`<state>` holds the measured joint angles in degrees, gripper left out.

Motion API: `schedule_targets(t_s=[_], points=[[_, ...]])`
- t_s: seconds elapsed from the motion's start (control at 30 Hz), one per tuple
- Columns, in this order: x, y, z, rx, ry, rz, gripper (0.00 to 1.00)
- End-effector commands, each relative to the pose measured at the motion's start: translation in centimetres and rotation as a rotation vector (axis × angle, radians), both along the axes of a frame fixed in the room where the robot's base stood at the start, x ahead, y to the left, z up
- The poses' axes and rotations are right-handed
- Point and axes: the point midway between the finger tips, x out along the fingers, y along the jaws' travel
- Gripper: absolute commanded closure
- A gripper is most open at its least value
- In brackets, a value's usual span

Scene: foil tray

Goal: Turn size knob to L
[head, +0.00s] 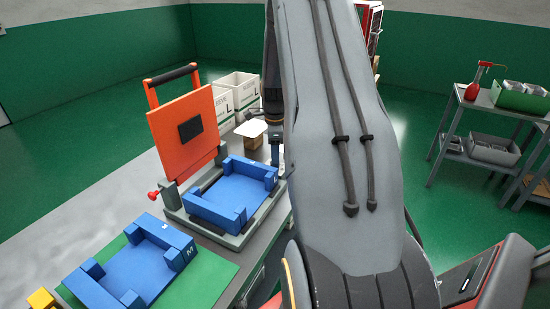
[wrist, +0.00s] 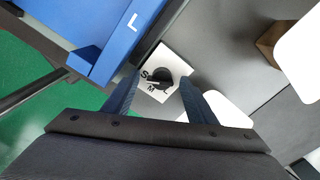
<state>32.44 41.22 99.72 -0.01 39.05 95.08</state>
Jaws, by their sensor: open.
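The size knob (wrist: 163,77) is black and sits on a white plate (wrist: 172,58) marked S, M and L in the wrist view. Its pale mark faces the left, near S and M; I cannot tell exactly which letter it points to. My gripper (wrist: 160,80) is open, with one dark finger on each side of the knob in the picture. I see no clear contact with the knob. In the head view my arm hides the knob. A blue form (wrist: 105,35) marked L lies beside the knob plate.
The orange press lid (head: 185,135) stands raised behind the blue form in its base. Another blue form marked M (head: 140,270) lies on a green mat (head: 205,275). White bins (head: 240,85) stand behind. A wooden block (wrist: 270,40) is right of the knob.

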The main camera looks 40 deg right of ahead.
Motion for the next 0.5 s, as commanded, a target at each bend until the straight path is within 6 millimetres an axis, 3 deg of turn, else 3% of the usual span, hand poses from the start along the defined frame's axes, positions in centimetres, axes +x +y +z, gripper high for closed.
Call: schedule_targets(t_s=[0.07,0.3,0.5], points=[[0.01,0.0,0.02,0.0,0.0,0.0,0.48],[0.0,0.0,0.04,0.0,0.0,0.0,0.87],[-0.01,-0.01,0.05,0.0,0.0,0.009,0.9]])
